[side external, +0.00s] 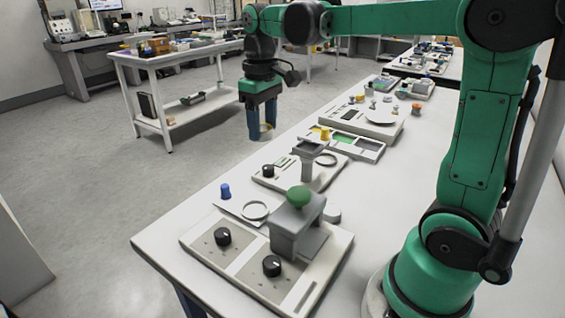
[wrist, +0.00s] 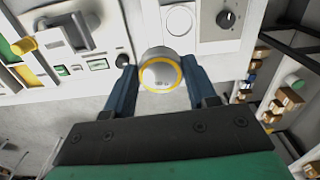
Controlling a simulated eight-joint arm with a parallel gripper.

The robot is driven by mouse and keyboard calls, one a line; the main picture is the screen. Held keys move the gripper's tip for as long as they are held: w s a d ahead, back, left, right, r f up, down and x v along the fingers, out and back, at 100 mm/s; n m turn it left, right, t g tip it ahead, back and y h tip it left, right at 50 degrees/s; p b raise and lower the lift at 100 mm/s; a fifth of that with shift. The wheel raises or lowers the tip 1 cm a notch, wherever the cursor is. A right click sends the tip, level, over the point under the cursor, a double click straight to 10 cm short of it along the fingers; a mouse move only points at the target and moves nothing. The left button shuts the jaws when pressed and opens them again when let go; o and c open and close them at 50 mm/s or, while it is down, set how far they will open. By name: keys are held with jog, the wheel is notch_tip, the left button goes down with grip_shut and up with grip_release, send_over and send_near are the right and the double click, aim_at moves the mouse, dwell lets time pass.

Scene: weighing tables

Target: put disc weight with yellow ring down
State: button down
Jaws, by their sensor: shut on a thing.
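The disc weight with the yellow ring (wrist: 160,73) is a silvery round disc with a yellow band around its face. My gripper (wrist: 158,70) is shut on it, one blue finger on each side, in the wrist view. In the side view my gripper (side external: 262,128) points down past the table's long edge, with a small pale bit of the weight (side external: 266,127) between the fingers. The weight is held clear in the air. In the wrist view it overlaps the edge of the pale panels, with grey floor nearer the palm.
The long white table (side external: 168,232) carries a panel with black knobs (side external: 223,237) and a green mushroom button (side external: 298,196), a blue knob (side external: 225,191), a tray with coloured compartments (side external: 343,139) and a white dish (side external: 380,117). A cluttered white cart (side external: 140,60) stands behind, across open floor.

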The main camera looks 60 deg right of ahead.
jog(key=w+a, duration=0.1)
jog(key=a, duration=0.6)
jog(key=r+n, duration=0.1)
jog(key=r, duration=0.1)
send_over(346, 192)
jog(key=shift+f, duration=0.1)
jog(key=shift+f, duration=0.1)
notch_tip(346, 192, down, 19)
jog(key=shift+f, duration=0.2)
jog(key=shift+f, duration=0.2)
jog(key=shift+c, duration=1.4)
grip_release()
